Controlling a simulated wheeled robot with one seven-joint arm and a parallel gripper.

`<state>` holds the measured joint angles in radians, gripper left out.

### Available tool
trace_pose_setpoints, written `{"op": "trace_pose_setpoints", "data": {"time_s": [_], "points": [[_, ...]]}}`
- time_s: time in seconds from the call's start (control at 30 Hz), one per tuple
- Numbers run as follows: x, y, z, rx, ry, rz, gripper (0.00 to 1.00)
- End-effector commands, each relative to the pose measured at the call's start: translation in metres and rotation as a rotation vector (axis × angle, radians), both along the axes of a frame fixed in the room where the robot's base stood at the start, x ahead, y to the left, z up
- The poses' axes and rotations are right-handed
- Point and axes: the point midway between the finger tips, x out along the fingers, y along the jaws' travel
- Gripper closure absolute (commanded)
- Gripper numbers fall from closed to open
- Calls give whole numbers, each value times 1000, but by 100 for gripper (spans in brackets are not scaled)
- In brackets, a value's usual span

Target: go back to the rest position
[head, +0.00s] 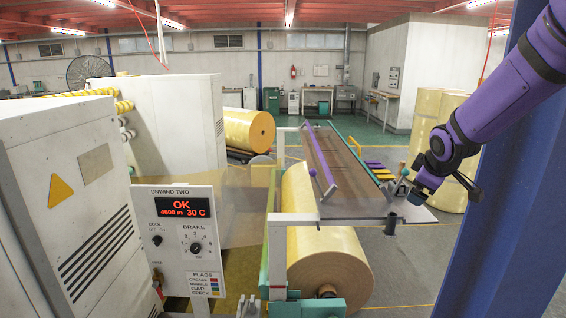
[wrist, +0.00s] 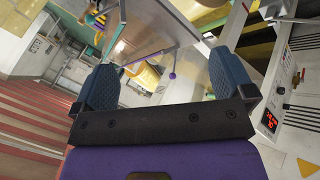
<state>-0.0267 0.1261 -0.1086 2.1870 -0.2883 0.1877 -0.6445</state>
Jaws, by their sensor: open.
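My gripper (head: 445,188) hangs at the end of my purple arm on the right of the head view, by the right front corner of the splice table (head: 335,160). In the wrist view my gripper (wrist: 162,72) shows its two blue padded fingers wide apart with nothing between them. A purple bar with a ball end (head: 330,190) lies along the table's left side. Coloured flag strips (head: 376,168) sit at its right edge.
The control panel (head: 186,240) reads OK, 4600 m, 30 C. A large yellow roll (head: 325,235) sits under the table. White machine cabinets (head: 65,190) stand at left. A blue post (head: 500,200) is at right, with yellow rolls (head: 425,130) behind. Floor shows beyond the table.

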Motion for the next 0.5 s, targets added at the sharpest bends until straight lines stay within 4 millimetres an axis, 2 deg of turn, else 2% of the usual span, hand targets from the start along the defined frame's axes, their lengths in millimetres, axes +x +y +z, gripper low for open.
{"op": "trace_pose_setpoints", "data": {"time_s": [0.03, 0.2, 0.5], "points": [[-15, 2, 15, 26, -4, -33, 0], [-68, 8, 49, 123, 9, -159, 0], [-167, 23, 90, 291, 38, -366, 0]]}}
